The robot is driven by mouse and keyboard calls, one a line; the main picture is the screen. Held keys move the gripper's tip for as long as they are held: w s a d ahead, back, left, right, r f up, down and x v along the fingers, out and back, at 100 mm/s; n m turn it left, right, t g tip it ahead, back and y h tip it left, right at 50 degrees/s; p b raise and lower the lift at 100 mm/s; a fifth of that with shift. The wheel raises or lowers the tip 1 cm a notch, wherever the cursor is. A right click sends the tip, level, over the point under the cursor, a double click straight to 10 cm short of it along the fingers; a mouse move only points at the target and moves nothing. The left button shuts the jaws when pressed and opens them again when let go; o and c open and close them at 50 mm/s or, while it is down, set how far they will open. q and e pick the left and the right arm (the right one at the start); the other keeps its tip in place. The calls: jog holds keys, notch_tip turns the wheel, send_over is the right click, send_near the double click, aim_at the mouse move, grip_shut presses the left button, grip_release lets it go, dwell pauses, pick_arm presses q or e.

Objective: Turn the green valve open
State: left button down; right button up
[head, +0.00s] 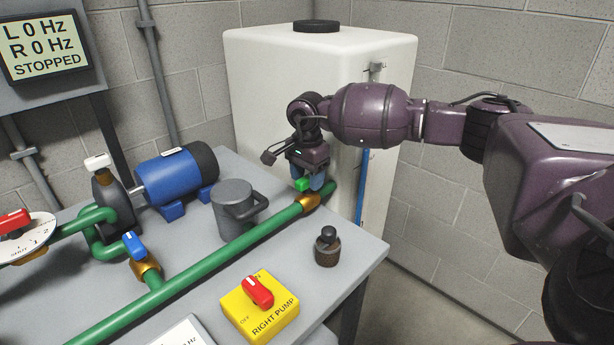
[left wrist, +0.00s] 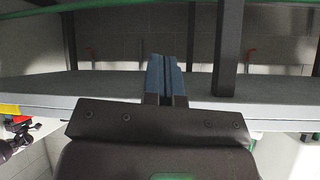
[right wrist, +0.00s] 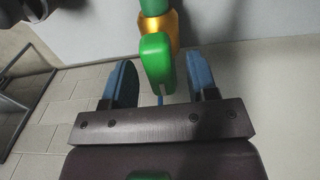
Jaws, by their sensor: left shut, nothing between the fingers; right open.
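The green valve has a green handle (head: 302,184) on a brass body (head: 310,202) near the right end of the green pipe (head: 240,242). My right gripper (head: 314,184) is open at the valve, its blue fingers partly hidden by its wrist in the head view. In the right wrist view the green handle (right wrist: 157,65) lies between the two open blue fingers (right wrist: 162,72), with space on both sides. My left gripper (left wrist: 164,75) is shut and empty before a grey table edge; it is outside the head view.
A white tank (head: 270,90) stands behind the valve. A grey jug (head: 232,208), a dark knob-topped object (head: 327,250) and a yellow RIGHT PUMP switch box (head: 260,312) are on the table. A blue-handled valve (head: 133,245) is farther left. The display (head: 45,45) reads 0 Hz, STOPPED.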

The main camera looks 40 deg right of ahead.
aim_at(307, 177)
jog(key=shift+r, duration=0.45)
notch_tip(307, 177, up, 8)
jog(key=shift+r+p, duration=0.2)
jog(key=shift+p, duration=0.6)
pick_arm(q)
jog(key=shift+s+a, duration=0.25)
jog(key=shift+s, duration=0.15)
pick_arm(e)
jog(key=shift+r, duration=0.75)
pick_arm(q)
jog(key=shift+w+r+n, duration=0.15)
jog(key=shift+n, duration=0.15)
